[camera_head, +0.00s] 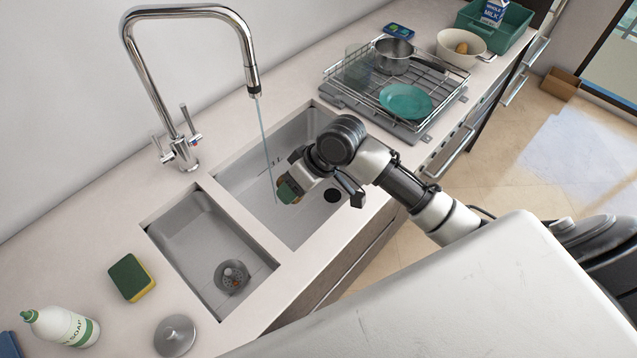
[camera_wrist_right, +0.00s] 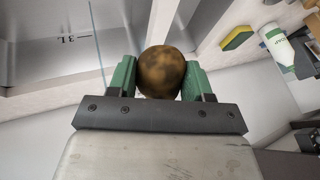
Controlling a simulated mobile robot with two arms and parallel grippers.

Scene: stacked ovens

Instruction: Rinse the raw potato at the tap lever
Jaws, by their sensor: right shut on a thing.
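The raw potato (camera_wrist_right: 163,72), brown with dark patches, is held between the green finger pads of my right gripper (camera_head: 290,189), which is shut on it. In the head view the gripper is over the larger sink basin (camera_head: 309,225), just right of a thin water stream (camera_head: 265,135), and mostly hides the potato. The stream also shows in the wrist view (camera_wrist_right: 99,45), left of the potato and apart from it in the picture. The tall chrome tap (camera_head: 135,50) is running. Its tap lever (camera_head: 186,120) stands at the base, with a second handle beside it. My left gripper is not in view.
A smaller basin (camera_head: 190,222) is left of the large one. A sponge (camera_head: 131,277), soap bottle (camera_head: 62,326) and metal strainer lid (camera_head: 175,335) are on the near-left counter. A dish rack (camera_head: 440,108) with a pan and teal plate, a bowl (camera_head: 443,43) and a green crate (camera_head: 515,22) stand farther right.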

